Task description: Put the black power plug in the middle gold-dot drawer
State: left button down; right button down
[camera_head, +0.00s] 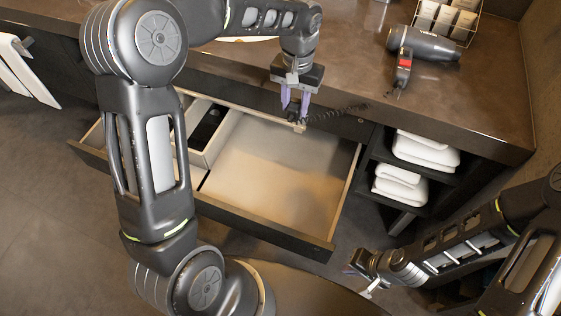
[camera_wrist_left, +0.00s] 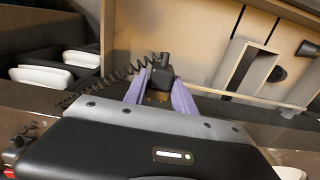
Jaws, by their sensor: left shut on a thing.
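My left gripper (camera_head: 294,112) is shut on the black power plug (camera_wrist_left: 161,73) between its purple fingers. The plug's coiled black cord (camera_head: 338,113) extends to the right in the head view, and the cord also shows in the wrist view (camera_wrist_left: 125,75). The gripper is above the back edge of an open drawer (camera_head: 285,170). The drawer has a wide, bare main section and divided compartments at its left. I cannot make out a gold dot on it. My right gripper (camera_head: 358,270) is low at the right, away from the drawer; its finger opening is unclear.
A hair dryer (camera_head: 425,45) lies on the brown countertop (camera_head: 350,70), near a wire basket (camera_head: 447,18). White towels (camera_head: 425,152) fill shelves right of the drawer. A dark object (camera_head: 207,125) lies in a left drawer compartment.

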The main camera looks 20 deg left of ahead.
aim_at(299, 216)
jog(key=k+l, duration=0.1)
jog(key=l, duration=0.3)
jog(key=k+l, duration=0.1)
jog(key=l, duration=0.35)
jog(key=k+l, duration=0.1)
jog(key=l, duration=0.3)
